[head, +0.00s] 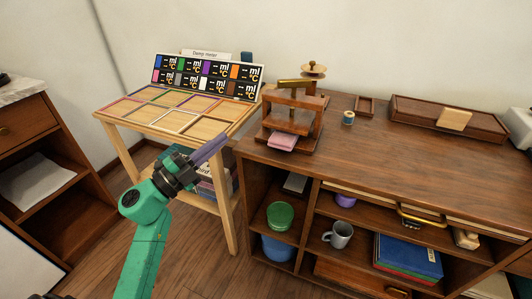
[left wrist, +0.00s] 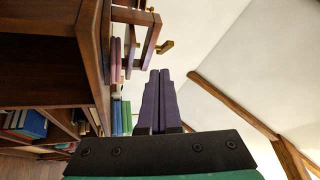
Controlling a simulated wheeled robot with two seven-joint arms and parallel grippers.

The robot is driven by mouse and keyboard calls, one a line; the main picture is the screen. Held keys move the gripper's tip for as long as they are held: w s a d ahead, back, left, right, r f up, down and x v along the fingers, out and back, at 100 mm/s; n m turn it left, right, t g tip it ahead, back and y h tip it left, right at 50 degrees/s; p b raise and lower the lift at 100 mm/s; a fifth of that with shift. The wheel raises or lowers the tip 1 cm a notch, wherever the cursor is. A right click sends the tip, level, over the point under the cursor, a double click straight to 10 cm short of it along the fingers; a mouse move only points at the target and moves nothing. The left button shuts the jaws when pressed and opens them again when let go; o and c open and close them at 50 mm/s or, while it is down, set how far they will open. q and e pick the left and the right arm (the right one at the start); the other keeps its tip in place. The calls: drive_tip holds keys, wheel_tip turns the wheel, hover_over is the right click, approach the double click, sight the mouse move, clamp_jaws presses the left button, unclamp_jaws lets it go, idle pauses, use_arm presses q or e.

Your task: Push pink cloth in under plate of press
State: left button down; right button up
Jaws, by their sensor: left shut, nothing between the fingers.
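The pink cloth (head: 283,142) is a small folded stack at the foot of the wooden press (head: 318,113). Its front part sticks out toward me past the press frame. Its back part is hidden under the press. The press has a wooden frame and a brass handle (head: 290,83), which also shows in the left wrist view (left wrist: 165,47). My left gripper (head: 222,138) has purple fingers, shut and empty, to the left of the cloth and apart from it. The shut fingers also show in the left wrist view (left wrist: 160,74). My right gripper is not in view.
The press stands at the left end of a wooden cabinet top (head: 365,150). A thread spool (head: 348,118) and a long wooden tray (head: 480,127) lie to its right. A slanted table (head: 128,121) with coloured frames stands left. Open shelves below hold a green bowl (head: 281,215) and mug (head: 338,235).

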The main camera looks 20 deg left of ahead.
use_arm(q)
drive_tip(key=s+d+f+m+g+h+b, duration=0.2)
drive_tip(key=s+d+f+m+g+h, duration=0.15)
drive_tip(key=m+g, duration=0.3)
approach(284, 145)
drive_tip(key=d, duration=0.4)
drive_tip(key=w, duration=0.3)
drive_tip(key=shift+w+d+r+m+g, duration=0.15)
drive_tip(key=shift+d+m+g, duration=0.1)
drive_tip(key=shift+m, duration=0.1)
drive_tip(key=shift+w, duration=0.3)
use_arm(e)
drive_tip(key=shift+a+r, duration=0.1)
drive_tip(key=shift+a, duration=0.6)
